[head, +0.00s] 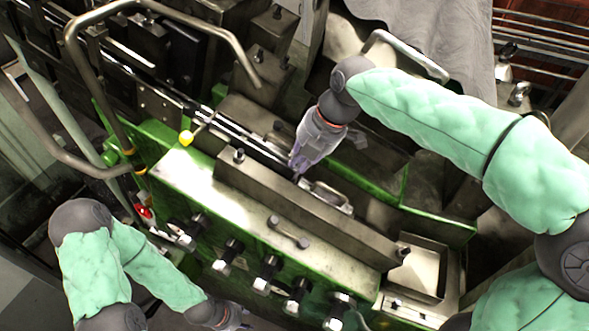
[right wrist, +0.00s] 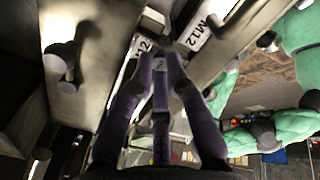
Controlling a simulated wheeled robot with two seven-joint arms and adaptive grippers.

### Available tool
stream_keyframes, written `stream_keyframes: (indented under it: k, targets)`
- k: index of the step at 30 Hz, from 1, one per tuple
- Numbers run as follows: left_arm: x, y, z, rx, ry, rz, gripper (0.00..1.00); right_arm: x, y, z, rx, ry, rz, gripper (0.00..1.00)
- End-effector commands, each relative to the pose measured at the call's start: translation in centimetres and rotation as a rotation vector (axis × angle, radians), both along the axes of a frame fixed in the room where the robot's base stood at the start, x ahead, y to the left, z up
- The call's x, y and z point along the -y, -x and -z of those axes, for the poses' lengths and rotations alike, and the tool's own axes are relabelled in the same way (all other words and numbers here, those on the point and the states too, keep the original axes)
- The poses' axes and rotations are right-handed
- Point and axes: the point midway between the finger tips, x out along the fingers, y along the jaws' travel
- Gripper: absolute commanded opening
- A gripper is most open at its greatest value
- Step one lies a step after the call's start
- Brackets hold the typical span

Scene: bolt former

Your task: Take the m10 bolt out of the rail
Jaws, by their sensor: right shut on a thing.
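The rail (head: 248,143) runs from the upper left down to the middle of the machine in the head view. My right gripper (head: 297,170) points down at its lower end, beside a long steel block. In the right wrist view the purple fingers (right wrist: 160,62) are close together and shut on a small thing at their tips. I take it for the m10 bolt, but the fingers hide it and its size cannot be read. My left gripper (head: 238,319) is low at the bottom edge, away from the rail and partly cut off; its fingers are unclear.
White M12 labels (right wrist: 198,33) lie close beside the right fingertips. A long steel block (head: 300,207) borders the rail, with several bolt heads along the green front. A square metal tray (head: 447,268) is at the lower right. A bent handle bar (head: 215,28) rises at the upper left.

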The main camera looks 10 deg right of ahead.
Motion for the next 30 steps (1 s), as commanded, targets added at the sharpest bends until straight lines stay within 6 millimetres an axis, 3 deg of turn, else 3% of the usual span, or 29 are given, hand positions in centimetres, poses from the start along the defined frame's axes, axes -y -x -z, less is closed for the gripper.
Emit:
stream_keyframes:
  k: [30]
  targets:
    - [0.0,0.0,-2.2,0.0,0.0,0.0,0.4,1.1,0.8,-3.5,0.001,0.0,0.0,0.0]
